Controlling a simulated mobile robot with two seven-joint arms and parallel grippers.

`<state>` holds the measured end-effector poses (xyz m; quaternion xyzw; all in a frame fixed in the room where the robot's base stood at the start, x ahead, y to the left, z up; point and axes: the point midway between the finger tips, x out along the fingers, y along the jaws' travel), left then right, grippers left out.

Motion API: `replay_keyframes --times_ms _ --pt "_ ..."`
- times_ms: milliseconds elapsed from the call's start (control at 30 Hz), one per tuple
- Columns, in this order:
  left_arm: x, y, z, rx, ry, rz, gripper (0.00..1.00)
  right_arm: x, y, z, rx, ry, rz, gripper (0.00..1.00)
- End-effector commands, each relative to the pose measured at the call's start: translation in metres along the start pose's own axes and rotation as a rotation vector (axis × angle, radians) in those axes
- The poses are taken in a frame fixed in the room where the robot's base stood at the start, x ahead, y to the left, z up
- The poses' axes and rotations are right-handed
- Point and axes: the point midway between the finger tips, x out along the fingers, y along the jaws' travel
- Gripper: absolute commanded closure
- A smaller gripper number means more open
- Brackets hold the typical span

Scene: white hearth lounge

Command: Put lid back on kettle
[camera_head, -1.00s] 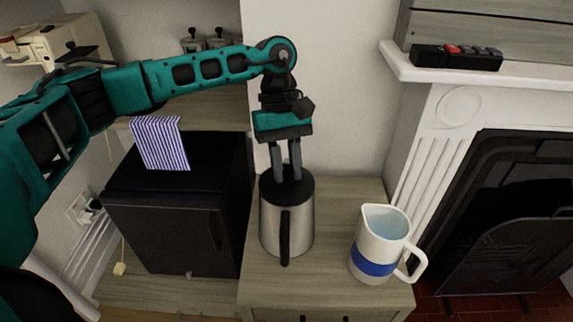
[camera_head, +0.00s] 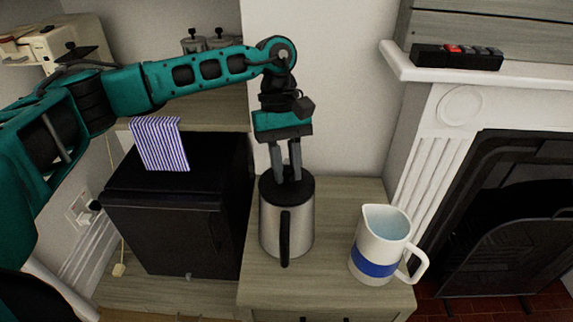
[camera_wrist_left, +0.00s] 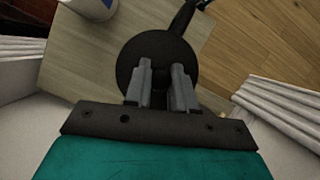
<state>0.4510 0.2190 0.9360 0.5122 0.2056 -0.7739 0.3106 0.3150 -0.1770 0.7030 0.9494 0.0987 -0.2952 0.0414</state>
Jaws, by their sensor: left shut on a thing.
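The kettle (camera_head: 272,228) is a silver steel body with a black handle, standing upright on the wooden cabinet. The black lid (camera_head: 301,190) sits at the top of the kettle, and from here it looks level with the rim. My left gripper (camera_head: 287,179) points straight down from above and is shut on the lid's knob, which its fingers mostly hide. In the left wrist view the round black lid (camera_wrist_left: 128,62) lies under the fingers and covers the kettle's opening. My right gripper is not in view.
A white pitcher with a blue band (camera_head: 383,243) stands to the right of the kettle on the cabinet top (camera_head: 330,200). A black mini fridge (camera_head: 170,215) with a striped cloth (camera_head: 160,143) is at the left. The fireplace mantel (camera_head: 400,70) is at the right.

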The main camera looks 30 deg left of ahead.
Motion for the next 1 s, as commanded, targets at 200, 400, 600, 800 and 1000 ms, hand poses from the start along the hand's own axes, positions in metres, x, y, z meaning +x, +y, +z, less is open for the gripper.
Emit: replay_keyframes --times_ms 200,400,600,800,1000 --pt "0.0000 0.0001 0.0001 0.000 0.000 0.000 0.62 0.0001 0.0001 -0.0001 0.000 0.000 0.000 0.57" --pt "0.0000 0.0000 0.0000 0.000 0.000 0.000 0.46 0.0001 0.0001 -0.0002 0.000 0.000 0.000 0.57" --pt "0.0001 0.0000 0.0000 0.000 0.000 0.000 0.40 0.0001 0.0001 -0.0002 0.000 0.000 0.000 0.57" --pt "0.0001 0.0000 0.0000 0.000 0.000 0.000 0.21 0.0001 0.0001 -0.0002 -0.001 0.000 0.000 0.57" --pt "0.0000 0.0000 0.0000 0.000 0.000 0.000 0.20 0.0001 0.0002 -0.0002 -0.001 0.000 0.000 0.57"
